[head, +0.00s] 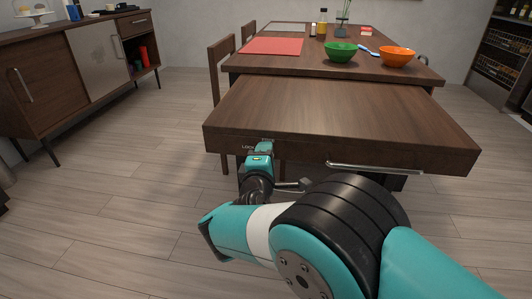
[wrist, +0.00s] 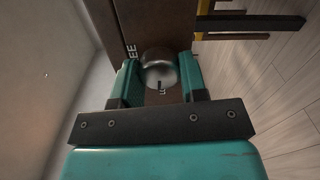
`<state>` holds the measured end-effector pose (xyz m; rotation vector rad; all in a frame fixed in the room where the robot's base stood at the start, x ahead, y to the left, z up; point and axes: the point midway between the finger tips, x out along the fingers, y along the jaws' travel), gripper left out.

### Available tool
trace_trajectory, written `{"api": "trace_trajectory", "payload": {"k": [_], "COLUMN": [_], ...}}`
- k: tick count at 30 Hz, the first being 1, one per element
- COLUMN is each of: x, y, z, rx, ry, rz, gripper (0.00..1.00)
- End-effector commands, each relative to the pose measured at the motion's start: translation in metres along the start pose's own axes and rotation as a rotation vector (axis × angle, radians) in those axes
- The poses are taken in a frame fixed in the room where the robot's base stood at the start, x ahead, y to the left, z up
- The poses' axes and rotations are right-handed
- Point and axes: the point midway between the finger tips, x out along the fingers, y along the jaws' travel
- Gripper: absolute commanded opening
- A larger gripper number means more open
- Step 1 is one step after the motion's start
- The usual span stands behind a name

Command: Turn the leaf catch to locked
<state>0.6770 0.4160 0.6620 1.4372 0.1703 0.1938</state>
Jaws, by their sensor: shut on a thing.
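The leaf catch is a round metal knob (wrist: 158,63) on the brown front edge of the table leaf (head: 340,115). My gripper (head: 264,147) is at the left part of that edge. In the wrist view my gripper (wrist: 157,72) has one teal finger on each side of the knob and is shut on it. The letters "EE" show beside the knob in the wrist view, and part of another marking shows below it. In the head view "LOCK" shows left of my gripper, which hides the knob there. The pointer's exact setting is unclear.
A long silver handle (head: 388,169) runs along the leaf's front edge, right of my gripper. A green bowl (head: 341,55), an orange bowl (head: 397,60) and a red mat (head: 273,46) are on the table behind. A chair (head: 222,68) stands left; floor there is open.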

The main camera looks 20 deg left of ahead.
Motion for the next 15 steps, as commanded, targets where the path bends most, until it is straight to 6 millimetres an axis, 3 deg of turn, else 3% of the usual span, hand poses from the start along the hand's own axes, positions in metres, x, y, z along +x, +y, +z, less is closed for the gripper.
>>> {"api": "trace_trajectory", "payload": {"k": [15], "x": [-0.0005], "y": [-0.002], "z": [0.0006], "rx": [-0.118], "ry": [-0.002], "rz": [-0.003], "gripper": [0.16]}}
